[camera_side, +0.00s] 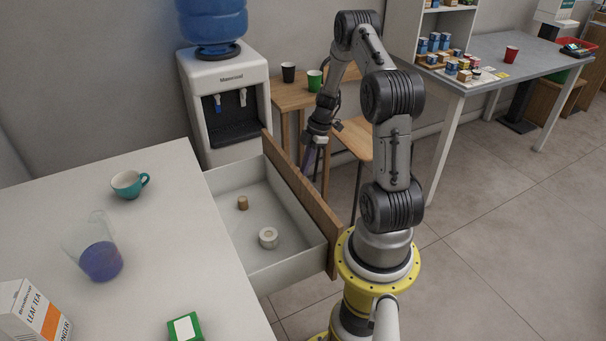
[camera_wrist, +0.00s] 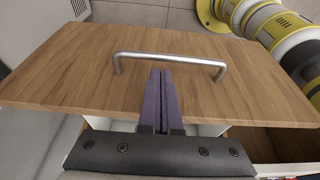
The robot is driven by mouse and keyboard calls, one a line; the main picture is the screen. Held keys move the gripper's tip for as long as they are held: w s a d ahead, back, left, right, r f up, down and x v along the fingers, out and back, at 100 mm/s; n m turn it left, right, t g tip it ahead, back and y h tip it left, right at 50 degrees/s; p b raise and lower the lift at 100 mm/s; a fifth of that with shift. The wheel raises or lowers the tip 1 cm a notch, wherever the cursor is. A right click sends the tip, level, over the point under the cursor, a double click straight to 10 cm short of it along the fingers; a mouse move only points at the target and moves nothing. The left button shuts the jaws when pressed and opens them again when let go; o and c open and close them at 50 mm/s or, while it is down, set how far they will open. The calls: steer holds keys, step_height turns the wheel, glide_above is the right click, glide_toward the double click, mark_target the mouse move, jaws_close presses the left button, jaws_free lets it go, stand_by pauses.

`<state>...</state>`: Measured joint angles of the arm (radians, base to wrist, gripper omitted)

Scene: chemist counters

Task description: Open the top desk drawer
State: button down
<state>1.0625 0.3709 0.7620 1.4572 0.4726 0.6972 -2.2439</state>
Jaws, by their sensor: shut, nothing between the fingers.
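The desk drawer (camera_side: 228,180) stands pulled out from the white desk (camera_side: 150,210), its inside in plain view. Its wooden front (camera_side: 303,200) faces my arm in the side view, and the same wooden front (camera_wrist: 60,70) fills much of the wrist view. A metal bar handle (camera_wrist: 170,56) is fixed on it. My gripper (camera_wrist: 162,78) is shut and empty, its purple fingers together just below the middle of the bar. In the side view my gripper (camera_side: 310,160) is just outside the drawer front. I cannot tell whether the fingertips touch the handle.
A cork-like piece (camera_side: 243,202) and a white ring (camera_side: 268,237) lie in the drawer. A teal cup (camera_side: 128,184), a beaker with purple liquid (camera_side: 100,258), a tea box (camera_side: 32,312) and a green box (camera_side: 186,328) stand on the desk. A water dispenser (camera_side: 225,95) stands behind.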

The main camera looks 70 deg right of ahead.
steer(key=w+a+r+v, duration=0.1)
steer(key=v, duration=1.1)
steer(key=w+a+f+g+h, duration=0.1)
steer(key=w+a+g+h, duration=0.5)
steer(key=w+a, duration=0.75)
steer(key=x, duration=2)
steer(key=shift+s+f, duration=0.25)
steer(key=shift+f, duration=0.1)
steer(key=shift+a, duration=0.1)
